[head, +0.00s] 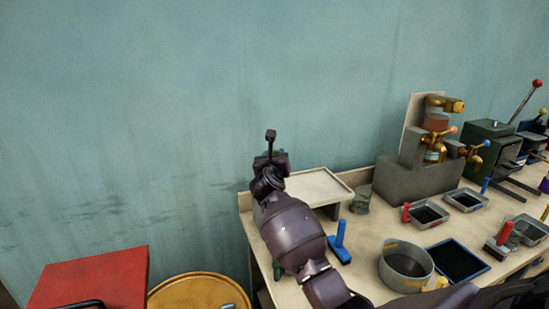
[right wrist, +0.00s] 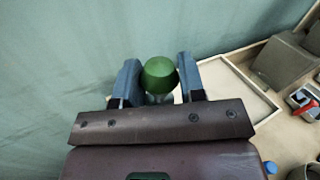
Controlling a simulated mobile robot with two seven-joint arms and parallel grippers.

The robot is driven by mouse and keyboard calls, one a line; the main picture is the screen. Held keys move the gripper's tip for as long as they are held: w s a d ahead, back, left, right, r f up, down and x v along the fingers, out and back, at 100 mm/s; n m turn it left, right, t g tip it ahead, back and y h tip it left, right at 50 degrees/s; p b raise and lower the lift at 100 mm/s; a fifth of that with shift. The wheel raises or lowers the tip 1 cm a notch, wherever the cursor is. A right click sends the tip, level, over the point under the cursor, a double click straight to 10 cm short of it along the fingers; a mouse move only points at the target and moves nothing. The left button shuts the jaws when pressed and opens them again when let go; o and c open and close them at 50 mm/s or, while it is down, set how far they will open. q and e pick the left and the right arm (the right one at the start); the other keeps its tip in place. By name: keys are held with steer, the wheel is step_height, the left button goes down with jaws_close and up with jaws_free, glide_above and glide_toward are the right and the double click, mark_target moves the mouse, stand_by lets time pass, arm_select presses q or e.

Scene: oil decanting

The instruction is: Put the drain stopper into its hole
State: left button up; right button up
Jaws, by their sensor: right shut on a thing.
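My right gripper (head: 270,152) is raised near the wall, above the back left corner of the workbench, and faces away from the head camera. In the right wrist view its two blue-grey fingers (right wrist: 158,82) are shut on a green rounded piece (right wrist: 159,72), which looks like the drain stopper. Its lower part is hidden behind the gripper body. In the head view I cannot make out the green piece. I cannot pick out the stopper's hole in either view. My left gripper is not in view.
A raised tray (head: 318,184) stands at the bench's left end, also in the right wrist view (right wrist: 240,86). A blue-handled tool (head: 340,244), a round pan (head: 405,267), black-filled trays (head: 457,262) and a brass-tapped unit (head: 437,146) stand rightward. A red cabinet (head: 92,281) and yellow drum (head: 197,292) are left.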

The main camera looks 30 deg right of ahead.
steer(key=shift+r+p, duration=0.1)
steer(key=shift+p, duration=0.4)
step_height(320, 180, down, 3)
steer(key=shift+r+b, duration=0.1)
steer(key=shift+b, duration=0.9)
steer(key=shift+f+b, duration=0.95)
steer(key=shift+f, duration=0.6)
steer(key=shift+p, duration=0.5)
steer(key=shift+f, duration=0.35)
stand_by(0.4)
